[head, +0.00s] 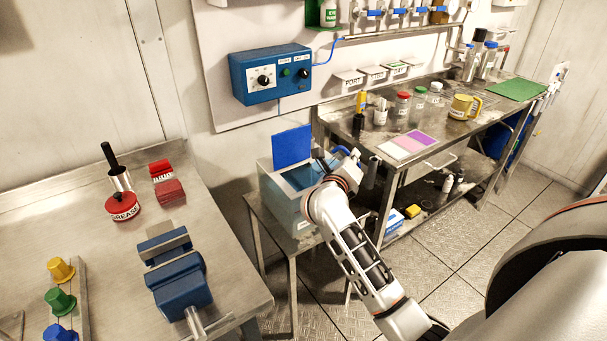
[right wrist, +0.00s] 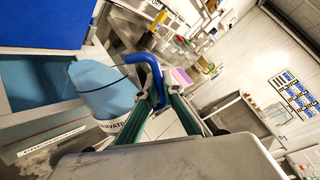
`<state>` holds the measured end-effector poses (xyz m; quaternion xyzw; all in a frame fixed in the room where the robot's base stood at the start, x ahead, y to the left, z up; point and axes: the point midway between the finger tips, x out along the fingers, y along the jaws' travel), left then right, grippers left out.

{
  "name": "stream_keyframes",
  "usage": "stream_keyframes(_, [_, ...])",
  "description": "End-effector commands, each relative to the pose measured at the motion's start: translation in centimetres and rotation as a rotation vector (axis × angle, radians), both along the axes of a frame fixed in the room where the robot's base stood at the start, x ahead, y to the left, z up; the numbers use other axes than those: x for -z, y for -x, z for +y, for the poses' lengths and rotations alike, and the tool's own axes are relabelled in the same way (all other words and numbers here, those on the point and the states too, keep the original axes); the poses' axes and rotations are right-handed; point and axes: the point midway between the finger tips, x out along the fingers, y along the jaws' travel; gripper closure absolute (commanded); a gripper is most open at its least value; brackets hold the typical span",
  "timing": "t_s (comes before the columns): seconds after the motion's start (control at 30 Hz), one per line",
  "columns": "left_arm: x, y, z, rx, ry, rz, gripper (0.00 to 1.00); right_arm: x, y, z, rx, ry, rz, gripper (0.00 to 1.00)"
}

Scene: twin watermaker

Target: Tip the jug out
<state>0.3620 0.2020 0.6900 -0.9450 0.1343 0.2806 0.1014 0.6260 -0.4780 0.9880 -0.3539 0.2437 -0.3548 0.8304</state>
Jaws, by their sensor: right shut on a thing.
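My right gripper (head: 347,168) is at the right side of an open tank (head: 281,208). The right wrist view shows its fingers (right wrist: 170,100) shut on the blue handle (right wrist: 146,62) of the jug (right wrist: 103,88). The jug is pale blue with a partly hidden label. It is beside and partly over the tank's opening, where blue liquid (right wrist: 40,80) shows. I cannot tell how far the jug is tilted or whether anything runs out. In the head view the arm and gripper hide most of the jug. My left gripper is not in view.
The tank's blue lid (head: 292,146) stands up at its back. A steel bench (head: 205,235) with a blue vise (head: 180,283) is to the left. A second bench (head: 450,128) with jars and a yellow mug (head: 462,107) is to the right. The floor between is partly clear.

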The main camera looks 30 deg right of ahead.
Motion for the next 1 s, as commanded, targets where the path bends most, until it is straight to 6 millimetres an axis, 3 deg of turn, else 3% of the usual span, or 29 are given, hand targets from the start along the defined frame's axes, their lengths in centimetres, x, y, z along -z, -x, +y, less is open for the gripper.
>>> stream_keyframes(0.43, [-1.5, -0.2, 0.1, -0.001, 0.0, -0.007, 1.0, -0.8, -0.5, 0.3, 0.0, 0.04, 0.058, 1.0])
stream_keyframes(1.0, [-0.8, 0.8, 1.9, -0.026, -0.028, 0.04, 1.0, -1.8, -1.1, 0.6, 0.0, 0.091, 0.139, 1.0])
